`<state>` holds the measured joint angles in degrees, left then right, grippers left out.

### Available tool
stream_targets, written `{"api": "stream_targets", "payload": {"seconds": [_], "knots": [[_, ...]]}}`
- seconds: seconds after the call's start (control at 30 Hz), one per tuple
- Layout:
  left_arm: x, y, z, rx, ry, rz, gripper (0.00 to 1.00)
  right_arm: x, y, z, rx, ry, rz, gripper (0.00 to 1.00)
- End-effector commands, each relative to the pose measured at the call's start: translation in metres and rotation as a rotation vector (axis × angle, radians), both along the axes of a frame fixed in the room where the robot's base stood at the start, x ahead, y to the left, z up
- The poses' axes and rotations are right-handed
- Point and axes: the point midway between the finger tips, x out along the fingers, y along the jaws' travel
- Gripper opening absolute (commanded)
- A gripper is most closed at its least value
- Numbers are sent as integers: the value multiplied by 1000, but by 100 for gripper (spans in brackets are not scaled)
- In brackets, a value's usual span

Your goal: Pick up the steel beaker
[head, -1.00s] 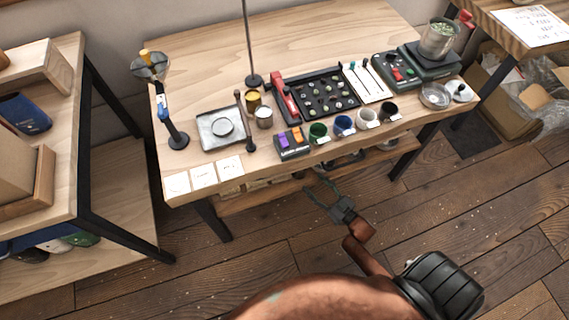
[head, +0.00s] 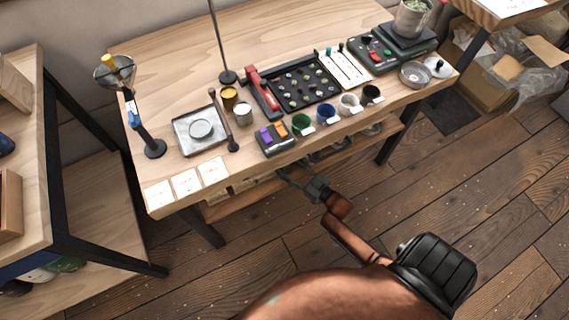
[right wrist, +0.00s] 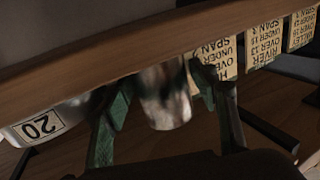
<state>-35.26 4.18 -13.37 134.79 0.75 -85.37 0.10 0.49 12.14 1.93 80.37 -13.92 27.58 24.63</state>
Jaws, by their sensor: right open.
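A shiny steel cylinder, seemingly the steel beaker (right wrist: 165,98), shows blurred in the right wrist view, partly hidden by a wooden edge. My right gripper (head: 293,170) is open at the table's front, by the lower shelf, in the head view. In the right wrist view its two greenish fingers (right wrist: 163,88) are spread, one on either side of the steel cylinder; I cannot tell whether they touch it. In the head view I cannot make out this beaker under the tabletop. My left gripper is not in view.
The wooden table (head: 290,40) carries a tray, cups, a scale and a stand. Its lower shelf (head: 235,205) runs beneath. In the right wrist view a wooden edge (right wrist: 90,82) crosses close by, with printed labels (right wrist: 215,52) and a container marked 20 (right wrist: 40,125). Floor in front is clear.

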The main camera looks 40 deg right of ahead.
Motion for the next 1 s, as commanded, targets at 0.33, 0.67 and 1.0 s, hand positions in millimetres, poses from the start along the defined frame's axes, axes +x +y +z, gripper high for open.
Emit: {"api": "stream_targets", "payload": {"seconds": [0.33, 0.67, 1.0], "knots": [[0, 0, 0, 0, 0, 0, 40, 0, 0, 0, 0, 0, 0, 38], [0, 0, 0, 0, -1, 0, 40, -1, 0, 0, 0, 1, 0, 15], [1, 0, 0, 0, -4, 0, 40, 0, 0, 2, 0, -1, 0, 14]]}}
